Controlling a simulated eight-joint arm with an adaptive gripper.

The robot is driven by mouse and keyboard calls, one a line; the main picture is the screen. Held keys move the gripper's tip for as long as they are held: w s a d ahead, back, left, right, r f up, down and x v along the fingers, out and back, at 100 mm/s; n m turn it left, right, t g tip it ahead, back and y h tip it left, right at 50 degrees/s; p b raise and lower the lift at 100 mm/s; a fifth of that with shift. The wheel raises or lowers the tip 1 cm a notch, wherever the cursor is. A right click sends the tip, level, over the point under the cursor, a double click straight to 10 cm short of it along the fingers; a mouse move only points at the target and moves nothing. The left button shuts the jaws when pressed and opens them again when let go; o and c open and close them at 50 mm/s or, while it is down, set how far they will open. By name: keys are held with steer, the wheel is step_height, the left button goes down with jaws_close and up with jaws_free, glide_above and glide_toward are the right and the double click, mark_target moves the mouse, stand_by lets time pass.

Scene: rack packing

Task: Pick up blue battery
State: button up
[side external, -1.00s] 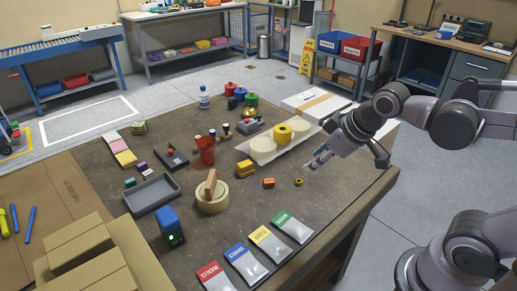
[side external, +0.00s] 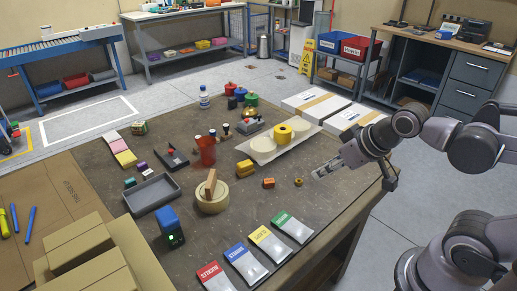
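The blue battery (side external: 168,220) appears to be the blue block standing upright near the front left of the table, with a dark lower part and a small green light. It stands just in front of the grey tray (side external: 152,194). My gripper (side external: 318,173) is over the right side of the table, well to the right of the battery and empty. Its fingers look spread slightly apart, but they are small in the picture.
Coloured packets (side external: 246,263) lie along the front edge. Cardboard boxes (side external: 80,250) are at the front left. An orange block (side external: 268,183) and a yellow ring (side external: 299,182) lie near my gripper.

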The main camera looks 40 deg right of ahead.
stand_by(0.3)
steer(key=o, duration=0.7)
